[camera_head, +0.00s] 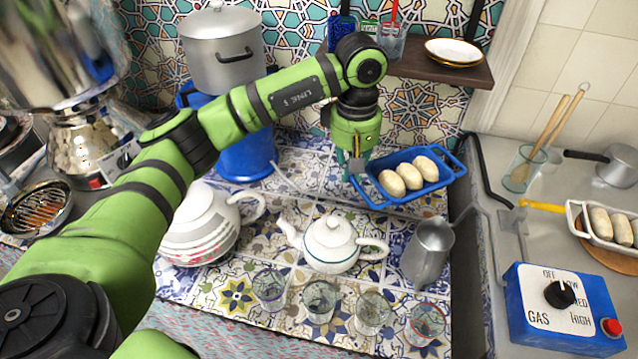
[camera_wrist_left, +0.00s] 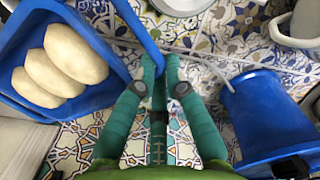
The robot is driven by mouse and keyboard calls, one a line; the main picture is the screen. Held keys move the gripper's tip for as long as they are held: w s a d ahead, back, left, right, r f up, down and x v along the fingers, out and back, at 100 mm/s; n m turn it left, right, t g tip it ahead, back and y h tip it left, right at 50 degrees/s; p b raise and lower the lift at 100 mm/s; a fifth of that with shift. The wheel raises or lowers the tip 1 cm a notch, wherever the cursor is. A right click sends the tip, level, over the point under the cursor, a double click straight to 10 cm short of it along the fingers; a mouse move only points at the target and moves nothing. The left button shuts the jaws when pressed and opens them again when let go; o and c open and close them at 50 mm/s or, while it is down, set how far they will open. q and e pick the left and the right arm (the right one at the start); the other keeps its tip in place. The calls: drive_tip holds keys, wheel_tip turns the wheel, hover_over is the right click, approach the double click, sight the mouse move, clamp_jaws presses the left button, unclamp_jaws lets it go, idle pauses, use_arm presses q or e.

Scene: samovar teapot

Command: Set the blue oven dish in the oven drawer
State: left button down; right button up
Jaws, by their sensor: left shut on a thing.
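The blue oven dish (camera_head: 408,200) holds three pale loaves (camera_head: 408,176) and is at the right back of the tiled counter in the head view. In the left wrist view the dish (camera_wrist_left: 97,98) is at the left with its loaves (camera_wrist_left: 62,65). My left gripper (camera_head: 357,172) points down at the dish's left end. Its two green fingers (camera_wrist_left: 164,82) are shut on the blue handle at that end. I cannot tell whether the dish touches the counter. I cannot make out the oven drawer. My right gripper is not in view.
A white teapot (camera_head: 332,245), a metal jug (camera_head: 428,250) and several glasses (camera_head: 320,300) stand in front of the dish. A shelf (camera_head: 430,68) hangs behind it. A blue gas control box (camera_head: 565,308) and a white dish of loaves (camera_head: 590,232) are at the right.

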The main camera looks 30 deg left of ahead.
use_arm(q)
drive_tip(key=w+f+n+b, duration=0.4)
drive_tip(key=w+f+n, duration=0.2)
drive_tip(key=n, duration=0.3)
drive_tip(key=n+p, duration=0.1)
drive_tip(key=p, duration=0.1)
hover_over(305, 211)
wheel_tip(305, 211, down, 7)
drive_tip(key=shift+r, duration=0.1)
wheel_tip(305, 211, down, 4)
drive_tip(key=shift+f, duration=0.1)
drive_tip(key=c, duration=1.3)
unclamp_jaws()
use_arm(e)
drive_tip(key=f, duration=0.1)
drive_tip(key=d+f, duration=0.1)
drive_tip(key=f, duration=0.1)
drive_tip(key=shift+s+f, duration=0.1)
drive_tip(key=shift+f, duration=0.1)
use_arm(q)
wheel_tip(305, 211, up, 12)
drive_tip(key=b, duration=0.1)
drive_tip(key=shift+s, duration=0.2)
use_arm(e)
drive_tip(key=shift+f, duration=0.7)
